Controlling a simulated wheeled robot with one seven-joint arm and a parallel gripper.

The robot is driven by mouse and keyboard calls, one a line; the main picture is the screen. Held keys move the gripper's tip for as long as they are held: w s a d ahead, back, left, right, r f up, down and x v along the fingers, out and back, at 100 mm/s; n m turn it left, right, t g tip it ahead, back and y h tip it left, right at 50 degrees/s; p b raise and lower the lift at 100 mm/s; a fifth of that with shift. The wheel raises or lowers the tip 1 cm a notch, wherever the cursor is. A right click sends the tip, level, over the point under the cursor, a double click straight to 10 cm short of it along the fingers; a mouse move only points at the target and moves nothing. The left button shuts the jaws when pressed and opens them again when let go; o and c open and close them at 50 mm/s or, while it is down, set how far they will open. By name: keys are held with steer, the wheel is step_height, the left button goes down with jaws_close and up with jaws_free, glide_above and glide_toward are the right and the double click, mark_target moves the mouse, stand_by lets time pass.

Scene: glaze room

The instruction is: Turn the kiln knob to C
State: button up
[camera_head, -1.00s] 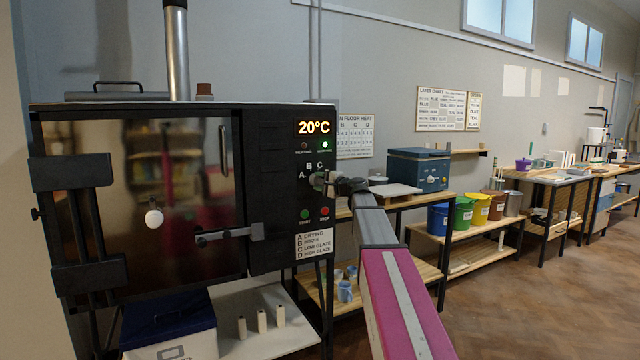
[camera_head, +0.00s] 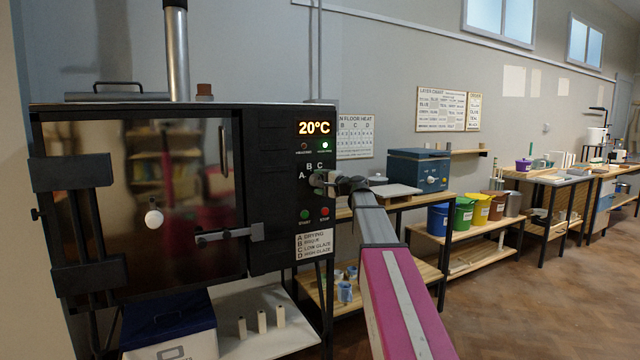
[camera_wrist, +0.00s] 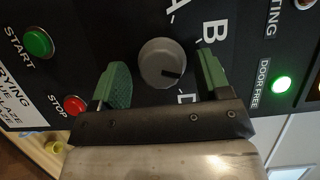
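The kiln knob (camera_wrist: 162,63) is a round grey dial with a dark pointer mark in the wrist view. The letters A and B show on the black panel (camera_wrist: 245,18), and D shows partly below the knob. C is hidden there but shows in the head view above the knob (camera_head: 318,180). My gripper (camera_wrist: 163,80) is open, with one green finger on each side of the knob. A narrow gap shows on both sides. In the head view my gripper (camera_head: 328,182) hides part of the knob.
The green START button (camera_wrist: 38,43), red STOP button (camera_wrist: 75,104) and lit DOOR FREE light (camera_wrist: 281,84) sit near the fingers. The kiln display (camera_head: 314,128) reads 20°C. The kiln door (camera_head: 140,200) is shut. A shelf with a blue box (camera_head: 418,170) stands right of the kiln.

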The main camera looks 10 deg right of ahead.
steer(key=shift+s, duration=0.1)
steer(key=v, duration=1)
steer(key=shift+s+d, duration=0.2)
steer(key=shift+s, duration=0.05)
steer(key=s+a+f+n+g+h, duration=0.1)
steer(key=s+a+f+g, duration=0.15)
steer(key=f, duration=0.65)
steer(key=s+a+f+n+g+h, duration=0.2)
steer(key=s+a+f, duration=0.1)
steer(key=f, duration=0.7)
steer(key=s+a+f+n+g+h, duration=0.1)
steer(key=s+a+f+g, duration=0.15)
steer(key=f, duration=0.65)
steer(key=s+f+n+g+h, duration=0.5)
steer(key=s+f+g+h, duration=0.1)
steer(key=s+f, duration=1.5)
steer(key=shift+d+f+n+g+h, duration=0.2)
steer(key=shift+f+n+g+h, duration=0.25)
steer(key=shift+h, duration=0.45)
steer(key=shift+f, duration=0.1)
